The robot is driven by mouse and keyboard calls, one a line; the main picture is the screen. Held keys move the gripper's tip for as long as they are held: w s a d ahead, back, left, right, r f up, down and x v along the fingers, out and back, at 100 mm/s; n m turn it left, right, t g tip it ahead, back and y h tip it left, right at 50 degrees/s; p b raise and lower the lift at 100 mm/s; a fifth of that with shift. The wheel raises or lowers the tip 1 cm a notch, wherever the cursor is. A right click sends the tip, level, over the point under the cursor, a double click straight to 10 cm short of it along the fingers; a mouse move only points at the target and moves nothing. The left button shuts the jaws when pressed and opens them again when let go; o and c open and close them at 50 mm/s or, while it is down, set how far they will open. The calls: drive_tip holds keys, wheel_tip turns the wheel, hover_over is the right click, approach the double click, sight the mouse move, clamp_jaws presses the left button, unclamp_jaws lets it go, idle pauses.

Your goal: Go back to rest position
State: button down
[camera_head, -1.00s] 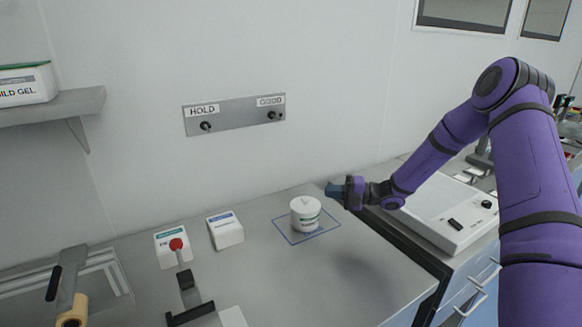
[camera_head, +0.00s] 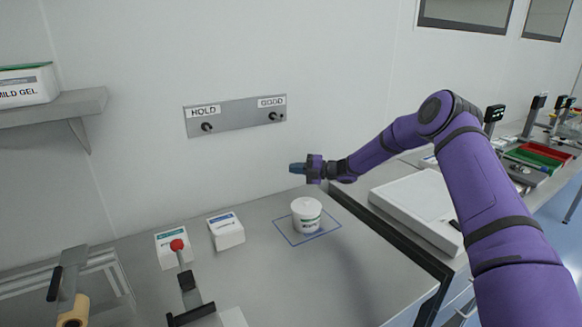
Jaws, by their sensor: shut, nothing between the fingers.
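My gripper (camera_head: 297,169) is at the end of my purple arm, pointing left in the head view. It is shut and empty, raised in front of the back wall. It appears above the white tub (camera_head: 307,218) in the picture, apart from it. The tub stands upright with its lid on, inside a blue outlined square (camera_head: 283,234) on the grey bench (camera_head: 350,281).
Two small white boxes (camera_head: 226,233) (camera_head: 171,248) and a red-knobbed lever (camera_head: 178,246) stand left of the tub. A HOLD/GOOD hook panel (camera_head: 236,115) is on the wall. A white flat device (camera_head: 415,208) and red and green trays (camera_head: 541,155) lie to the right.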

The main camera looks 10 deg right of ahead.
drive_tip(key=s+a+r+n+g+h, duration=0.45)
drive_tip(key=s+r+n, duration=0.35)
drive_tip(key=r+n, duration=0.35)
drive_tip(key=s+r+n+h, duration=0.4)
drive_tip(key=s+r+n, duration=0.5)
drive_tip(key=s, duration=0.5)
drive_tip(key=s+d+r+n+t+h, duration=0.1)
drive_tip(key=s+d+n, duration=0.3)
drive_tip(key=s, duration=0.8)
drive_tip(key=s+d+r+n+t+h, duration=0.1)
drive_tip(key=s+d+n+h, duration=0.3)
drive_tip(key=s+n, duration=0.5)
drive_tip(key=s+d+r+n+t+h, duration=0.2)
drive_tip(key=s+d+n, duration=0.4)
drive_tip(key=s, duration=0.8)
drive_tip(key=shift+s+d+r+h, duration=0.3)
drive_tip(key=shift+r+h, duration=0.3)
drive_tip(key=shift+h, duration=0.15)
